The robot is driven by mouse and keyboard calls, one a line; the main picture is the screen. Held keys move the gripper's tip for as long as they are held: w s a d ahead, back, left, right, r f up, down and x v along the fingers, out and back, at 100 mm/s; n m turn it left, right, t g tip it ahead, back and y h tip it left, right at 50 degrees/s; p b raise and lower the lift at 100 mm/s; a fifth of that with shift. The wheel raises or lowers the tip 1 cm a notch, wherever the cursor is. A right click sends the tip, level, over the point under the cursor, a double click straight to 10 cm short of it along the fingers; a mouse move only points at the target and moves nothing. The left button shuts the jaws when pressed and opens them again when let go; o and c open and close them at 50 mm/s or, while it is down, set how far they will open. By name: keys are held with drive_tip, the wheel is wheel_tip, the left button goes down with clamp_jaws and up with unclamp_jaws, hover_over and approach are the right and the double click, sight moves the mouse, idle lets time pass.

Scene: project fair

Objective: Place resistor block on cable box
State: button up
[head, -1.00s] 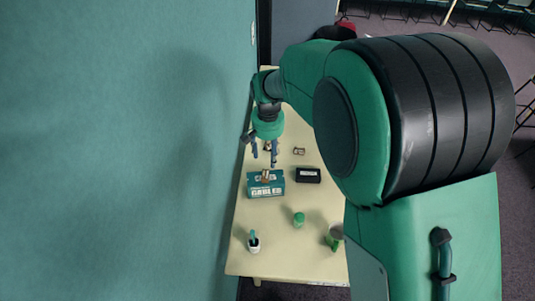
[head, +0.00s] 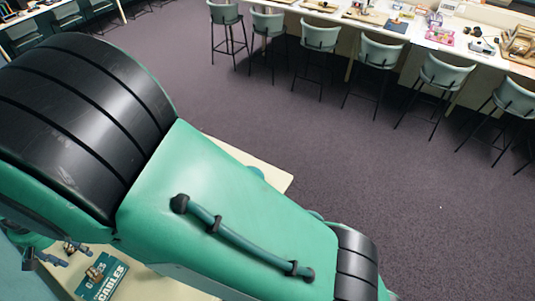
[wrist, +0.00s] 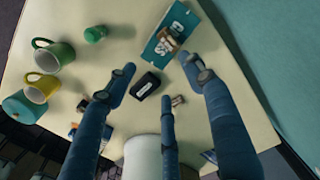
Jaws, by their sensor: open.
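The teal cable box (head: 108,284) lies on the pale table at the lower left of the head view. It also shows at the top of the wrist view (wrist: 158,46). A small tan and brown block, which looks like the resistor block (head: 94,272), sits on top of the box; the wrist view shows it too (wrist: 167,43). My gripper (head: 48,260) is beside the box in the head view, partly cut off by my arm. In the wrist view its fingers (wrist: 158,76) are spread open and empty, apart from the block.
In the wrist view, a black box (wrist: 145,86) and a small brown item (wrist: 178,100) lie near the fingers. A green mug (wrist: 46,57), a yellow mug (wrist: 38,90) and a green bottle (wrist: 95,34) stand left. Stools (head: 320,36) line a far counter; open carpet (head: 420,190) lies between.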

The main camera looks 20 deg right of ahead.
drive_tip(key=w+d+r+m+t, duration=0.1)
drive_tip(key=w+d+r, duration=0.3)
drive_tip(key=d+r, duration=0.6)
drive_tip(key=w+d+r+m+t+y, duration=0.15)
drive_tip(key=w+d+r, duration=0.3)
drive_tip(key=d, duration=0.95)
drive_tip(key=w+d+r+m, duration=0.2)
drive_tip(key=w+d+r, duration=0.1)
drive_tip(key=d+r, duration=0.8)
drive_tip(key=s+d+r+m+t, duration=0.1)
drive_tip(key=s+d, duration=0.2)
drive_tip(key=d, duration=0.6)
drive_tip(key=s+d+r+m, duration=0.1)
drive_tip(key=s+d, duration=0.2)
drive_tip(key=d, duration=0.7)
drive_tip(key=s+d+m+t+h, duration=0.1)
drive_tip(key=s+d+m+t, duration=0.1)
drive_tip(key=s+d, duration=0.9)
drive_tip(key=shift+s+d+f+h, duration=0.25)
drive_tip(key=shift+d+f+h, duration=0.1)
drive_tip(key=shift+d, duration=0.75)
